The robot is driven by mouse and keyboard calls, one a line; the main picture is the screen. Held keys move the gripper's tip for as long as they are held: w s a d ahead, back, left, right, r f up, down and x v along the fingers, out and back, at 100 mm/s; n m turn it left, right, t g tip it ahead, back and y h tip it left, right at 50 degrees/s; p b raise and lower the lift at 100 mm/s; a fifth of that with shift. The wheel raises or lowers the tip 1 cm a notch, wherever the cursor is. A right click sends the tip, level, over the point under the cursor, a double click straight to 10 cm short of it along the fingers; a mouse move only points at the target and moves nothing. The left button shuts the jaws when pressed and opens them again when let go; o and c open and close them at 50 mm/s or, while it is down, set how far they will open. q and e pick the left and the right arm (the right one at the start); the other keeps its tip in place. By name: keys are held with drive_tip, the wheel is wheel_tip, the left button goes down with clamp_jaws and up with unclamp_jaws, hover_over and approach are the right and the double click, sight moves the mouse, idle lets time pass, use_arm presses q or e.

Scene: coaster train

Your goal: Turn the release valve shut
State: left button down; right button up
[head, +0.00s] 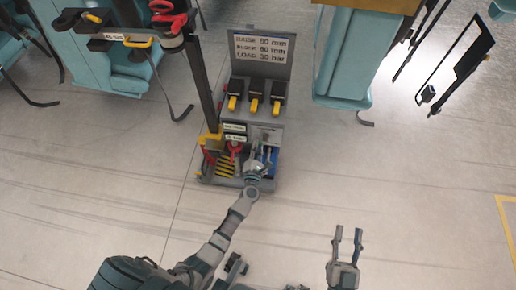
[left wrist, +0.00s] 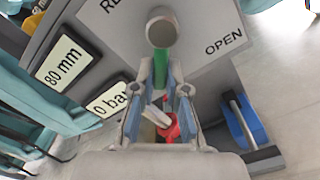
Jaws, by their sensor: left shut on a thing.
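The release valve (left wrist: 161,66) shows in the left wrist view as a green bar with a round grey end, in front of a grey plate (left wrist: 205,25) lettered "OPEN" at its right. My left gripper (head: 254,152) is at the front right part of the grey unit in the head view. In the left wrist view its two fingers (left wrist: 160,95) are on either side of the green bar, shut on it. A red part and a pale piece show between and below the fingers, partly hidden. My right gripper (head: 347,232) is open and empty above the floor, away from the unit.
The grey unit (head: 218,178) has a raised sign board (head: 262,48) and several yellow-handled black parts (head: 255,104). Display plates reading "80 mm" (left wrist: 61,67) and "0 bar" (left wrist: 108,101) are left of the valve. A blue block (left wrist: 245,122) is at the right. Floor around my right gripper is clear.

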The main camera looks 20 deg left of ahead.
use_arm(q)
drive_tip(key=shift+w+r+m, duration=0.15)
drive_tip(key=shift+r+m, duration=0.4)
drive_tip(key=shift+m, duration=0.05)
use_arm(e)
drive_tip(key=shift+w+f+g, duration=0.2)
drive_tip(key=shift+f+g, duration=0.4)
drive_tip(key=shift+f, duration=0.05)
drive_tip(key=shift+w+f, duration=0.1)
use_arm(q)
drive_tip(key=c, duration=1.3)
unclamp_jaws()
drive_tip(key=shift+c, duration=0.2)
drive_tip(key=shift+o, duration=0.8)
drive_tip(key=shift+d+f, duration=0.1)
drive_tip(key=shift+f, duration=0.1)
use_arm(e)
drive_tip(key=shift+d, duration=0.15)
use_arm(q)
drive_tip(key=v, duration=1.2)
